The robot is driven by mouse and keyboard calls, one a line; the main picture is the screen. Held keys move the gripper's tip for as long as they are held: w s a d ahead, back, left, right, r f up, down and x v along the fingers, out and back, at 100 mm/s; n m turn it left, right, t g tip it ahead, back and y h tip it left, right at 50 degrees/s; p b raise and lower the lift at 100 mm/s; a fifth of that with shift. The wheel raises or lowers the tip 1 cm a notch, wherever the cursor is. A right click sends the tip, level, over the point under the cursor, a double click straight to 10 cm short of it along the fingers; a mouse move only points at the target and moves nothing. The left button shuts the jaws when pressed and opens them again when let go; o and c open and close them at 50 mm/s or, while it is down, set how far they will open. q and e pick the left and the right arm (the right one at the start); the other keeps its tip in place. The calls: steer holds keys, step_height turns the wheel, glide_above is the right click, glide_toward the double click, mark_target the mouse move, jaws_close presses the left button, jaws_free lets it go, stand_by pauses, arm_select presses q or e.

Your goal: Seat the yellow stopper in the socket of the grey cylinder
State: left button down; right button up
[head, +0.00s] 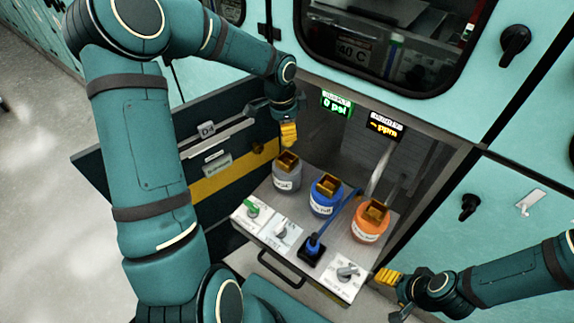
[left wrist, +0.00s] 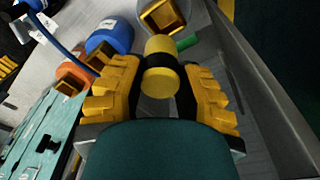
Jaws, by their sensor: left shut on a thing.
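The grey cylinder (head: 287,180) stands at the left of the drawer's row of cylinders, with a square gold-brown socket (head: 287,161) on top. My left gripper (head: 289,134) is just above this socket in the head view. In the left wrist view its ridged yellow fingers (left wrist: 160,80) are shut on the yellow stopper (left wrist: 160,84), a short round piece with a dark band. The socket shows beyond the stopper in that view (left wrist: 163,17), apart from it. The stopper is hard to make out in the head view. My right gripper (head: 389,290) is at the lower right, away from the cylinders, its opening unclear.
A blue cylinder (head: 325,201) and an orange cylinder (head: 369,226) stand to the right, each with a similar socket. Switch panels (head: 285,233) and a blue lever (head: 314,246) line the drawer's front. An open door (head: 215,186) stands at the left, cabinet walls behind.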

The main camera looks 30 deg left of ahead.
mark_target(287, 152)
arm_select(q)
steer(key=shift+a+f, duration=0.15)
steer(key=shift+f, duration=0.35)
step_height(287, 152, down, 9)
steer(key=shift+w+r+b, duration=0.1)
steer(key=shift+b, duration=0.95)
steer(key=c, duration=0.7)
jaws_free()
steer(key=shift+f, duration=0.2)
steer(key=shift+c, duration=0.2)
steer(key=shift+r, duration=0.15)
steer(key=shift+r, duration=0.35)
steer(key=r, duration=0.3)
steer(key=r+p, duration=0.1)
steer(key=r, duration=0.3)
steer(key=s+a+r+p, duration=0.1)
steer(key=r, duration=0.3)
steer(key=shift+r, duration=0.15)
